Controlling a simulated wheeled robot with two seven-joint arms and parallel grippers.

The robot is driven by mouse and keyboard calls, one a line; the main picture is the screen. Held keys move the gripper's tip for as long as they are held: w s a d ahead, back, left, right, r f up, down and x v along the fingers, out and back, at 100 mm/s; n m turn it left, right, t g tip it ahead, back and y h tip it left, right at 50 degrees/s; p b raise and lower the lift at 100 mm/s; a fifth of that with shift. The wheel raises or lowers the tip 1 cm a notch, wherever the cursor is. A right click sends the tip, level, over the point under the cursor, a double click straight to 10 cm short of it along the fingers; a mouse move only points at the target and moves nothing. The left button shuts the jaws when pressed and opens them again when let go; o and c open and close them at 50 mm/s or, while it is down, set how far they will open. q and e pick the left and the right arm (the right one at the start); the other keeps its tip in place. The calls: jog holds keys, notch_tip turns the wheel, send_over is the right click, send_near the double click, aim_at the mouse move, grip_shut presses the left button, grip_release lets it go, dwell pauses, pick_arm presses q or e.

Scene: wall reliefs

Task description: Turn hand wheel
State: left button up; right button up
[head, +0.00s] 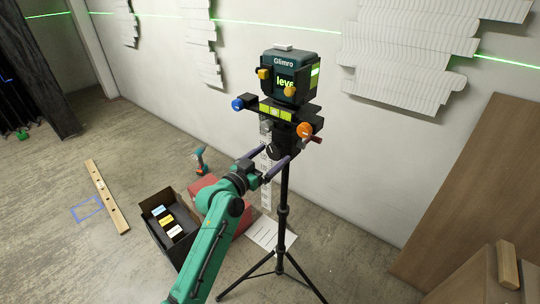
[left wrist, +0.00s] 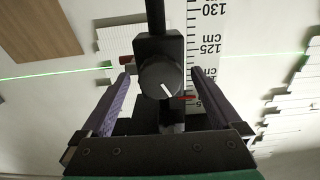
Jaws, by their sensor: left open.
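A black laser level marked "Glimro" (head: 291,75) stands upright on a black tripod (head: 283,215). A black round hand wheel with a white line (left wrist: 160,80) sits on the tripod's column below the head. It also shows in the head view (head: 275,149), small and dark. A blue knob (head: 238,104) and an orange knob (head: 305,130) sit higher on the mount. My left gripper (head: 279,153) is open, its purple fingers (left wrist: 160,71) on either side of the hand wheel, with visible gaps. I cannot tell how deep the fingertips reach. My right gripper is out of view.
A white centimetre scale (left wrist: 204,45) stands behind the column. A black box (head: 152,209), a red case (head: 205,190), a drill (head: 200,160) and a wooden level (head: 107,196) are on the floor. White reliefs (head: 410,60) hang on the wall; wood panels (head: 475,190) lean at right.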

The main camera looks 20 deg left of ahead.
pick_arm(q)
jog(key=c, duration=1.4)
jog(key=shift+o, duration=0.2)
jog(key=shift+n, duration=0.3)
jog(key=n+p, duration=0.3)
jog(key=n, duration=0.1)
jog(key=shift+r, duration=0.15)
jog(key=n+p, duration=0.3)
jog(key=n, duration=0.3)
jog(key=shift+d+n, duration=0.1)
jog(key=shift+n, duration=0.3)
jog(key=n+p, duration=0.2)
jog(key=n, duration=0.4)
jog(key=shift+r, duration=0.15)
jog(key=n+p, duration=0.1)
jog(key=n, duration=0.2)
jog(key=shift+n+p, duration=0.85)
jog(key=shift+n, duration=0.85)
